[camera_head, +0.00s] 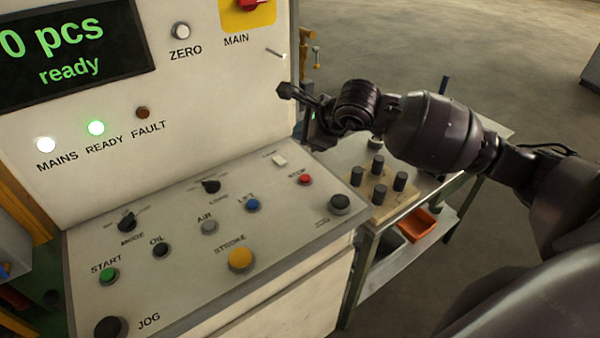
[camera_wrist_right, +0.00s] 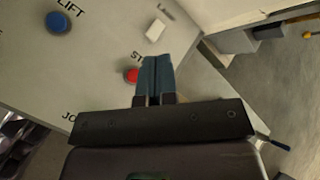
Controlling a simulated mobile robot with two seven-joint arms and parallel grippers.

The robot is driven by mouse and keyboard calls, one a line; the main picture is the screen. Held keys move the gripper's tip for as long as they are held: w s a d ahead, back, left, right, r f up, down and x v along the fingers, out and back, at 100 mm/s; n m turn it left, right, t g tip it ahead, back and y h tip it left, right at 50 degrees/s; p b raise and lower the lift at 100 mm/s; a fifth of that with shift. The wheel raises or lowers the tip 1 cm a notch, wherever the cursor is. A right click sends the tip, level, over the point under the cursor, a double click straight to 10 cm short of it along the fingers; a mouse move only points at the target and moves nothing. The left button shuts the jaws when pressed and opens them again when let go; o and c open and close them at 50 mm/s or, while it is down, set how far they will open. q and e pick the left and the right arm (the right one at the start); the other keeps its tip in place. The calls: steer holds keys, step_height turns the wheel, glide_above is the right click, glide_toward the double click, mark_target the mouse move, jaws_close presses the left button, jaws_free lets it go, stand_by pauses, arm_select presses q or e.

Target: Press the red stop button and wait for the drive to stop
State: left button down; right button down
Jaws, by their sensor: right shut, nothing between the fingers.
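The red stop button (camera_head: 305,180) sits at the upper right of the sloped control panel (camera_head: 180,290), under the label STOP. It shows in the right wrist view (camera_wrist_right: 131,76), partly hidden behind the fingers. My right gripper (camera_head: 286,91) is above the panel's back right, up and left of the button in the head view, and apart from it. In the right wrist view its fingers (camera_wrist_right: 155,75) are together and empty. The display (camera_head: 70,50) reads "0 pcs" and "ready". The green READY lamp (camera_head: 96,128) is lit. My left gripper is out of view.
Near the stop button are the blue LIFT button (camera_head: 253,205), a white switch (camera_head: 280,160) and a black knob (camera_head: 340,204). The upright cabinet face rises behind the panel. A side table with a wooden peg block (camera_head: 385,190) stands to the right, with an orange bin (camera_head: 418,224) below.

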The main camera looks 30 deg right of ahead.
mark_target(304, 178)
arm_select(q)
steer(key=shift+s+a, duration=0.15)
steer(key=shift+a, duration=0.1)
arm_select(e)
steer(key=shift+s+d+f, duration=0.1)
steer(key=shift+s, duration=0.15)
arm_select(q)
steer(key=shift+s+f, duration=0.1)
arm_select(e)
steer(key=shift+f, duration=0.1)
